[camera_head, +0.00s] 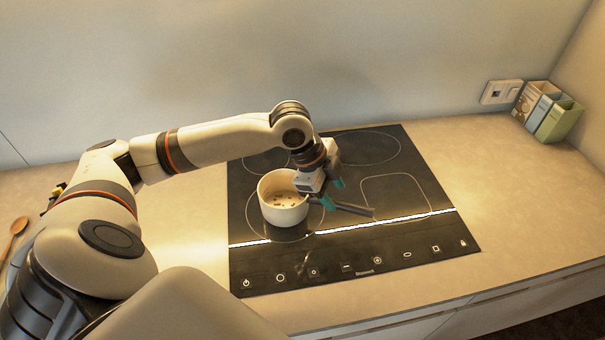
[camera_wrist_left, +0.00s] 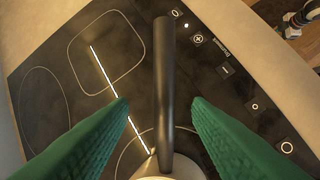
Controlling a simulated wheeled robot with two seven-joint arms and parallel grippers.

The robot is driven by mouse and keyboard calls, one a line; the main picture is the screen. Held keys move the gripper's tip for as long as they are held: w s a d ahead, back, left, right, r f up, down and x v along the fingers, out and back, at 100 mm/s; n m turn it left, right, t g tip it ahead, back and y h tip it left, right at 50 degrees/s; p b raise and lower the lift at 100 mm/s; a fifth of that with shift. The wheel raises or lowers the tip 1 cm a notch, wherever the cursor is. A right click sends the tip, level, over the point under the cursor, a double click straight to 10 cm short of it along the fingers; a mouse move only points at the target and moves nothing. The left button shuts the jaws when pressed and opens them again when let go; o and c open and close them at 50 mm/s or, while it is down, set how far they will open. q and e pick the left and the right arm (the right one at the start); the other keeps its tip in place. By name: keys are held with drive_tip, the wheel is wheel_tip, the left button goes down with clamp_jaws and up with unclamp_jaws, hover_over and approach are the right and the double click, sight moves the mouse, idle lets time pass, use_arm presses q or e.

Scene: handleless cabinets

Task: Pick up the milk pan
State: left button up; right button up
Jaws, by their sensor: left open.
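The milk pan (camera_head: 283,203) is a cream pot with a dark handle (camera_head: 352,209). It stands upright on the left front zone of the black cooktop, with small brown bits inside. The handle points right in the head view. My left gripper (camera_head: 331,193) is at the handle, close to the pot's right side. In the left wrist view the green fingers (camera_wrist_left: 158,110) are apart, with the dark handle (camera_wrist_left: 164,90) between them and a gap on each side. Only a bit of the pan's rim shows at the bottom there. My right gripper is not in view.
The black cooktop (camera_head: 430,190) has touch controls along its front edge. Green and white holders (camera_head: 553,115) stand at the back right near a wall socket (camera_head: 501,92). A wooden spoon (camera_head: 14,234) lies at the far left. The counter right of the cooktop is clear.

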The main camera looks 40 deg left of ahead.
sight(337, 202)
use_arm(q)
drive_tip(key=shift+p+x, duration=0.6)
drive_tip(key=shift+x, duration=1.8)
drive_tip(key=shift+s, duration=0.2)
clamp_jaws()
